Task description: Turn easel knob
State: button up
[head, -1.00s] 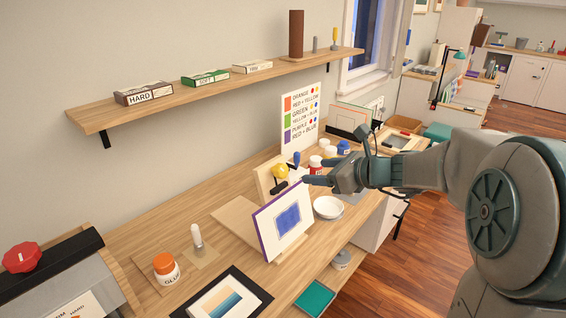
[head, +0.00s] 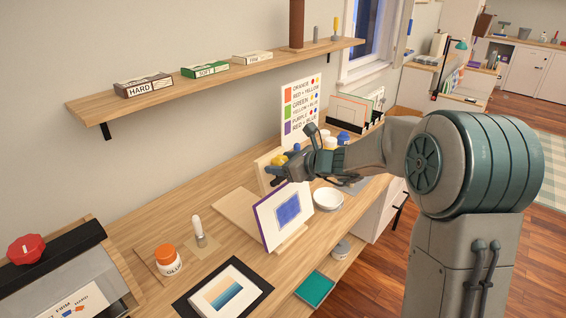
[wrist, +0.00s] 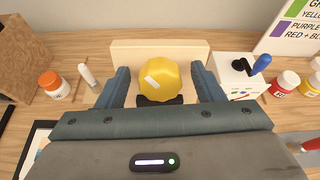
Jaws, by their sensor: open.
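The easel knob (wrist: 160,82) is yellow and faceted with a white mark, set on a dark mount in front of a pale wooden board (wrist: 125,53). In the wrist view my gripper (wrist: 160,80) is open, with one finger on each side of the knob and a gap on both sides. In the head view my gripper (head: 276,172) is at the easel, and the knob is mostly hidden behind it. A purple-edged picture (head: 286,216) with a blue square leans on the easel in front.
A white box with a blue-handled crank (wrist: 245,75) and paint jars (wrist: 285,82) stand right of the knob. A white bowl (head: 328,199), glue bottle (head: 167,260) and framed print (head: 224,290) are on the desk. A shelf (head: 220,76) runs above.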

jog(key=c, duration=1)
jog(key=shift+f+b, duration=0.15)
jog(key=shift+b, duration=0.45)
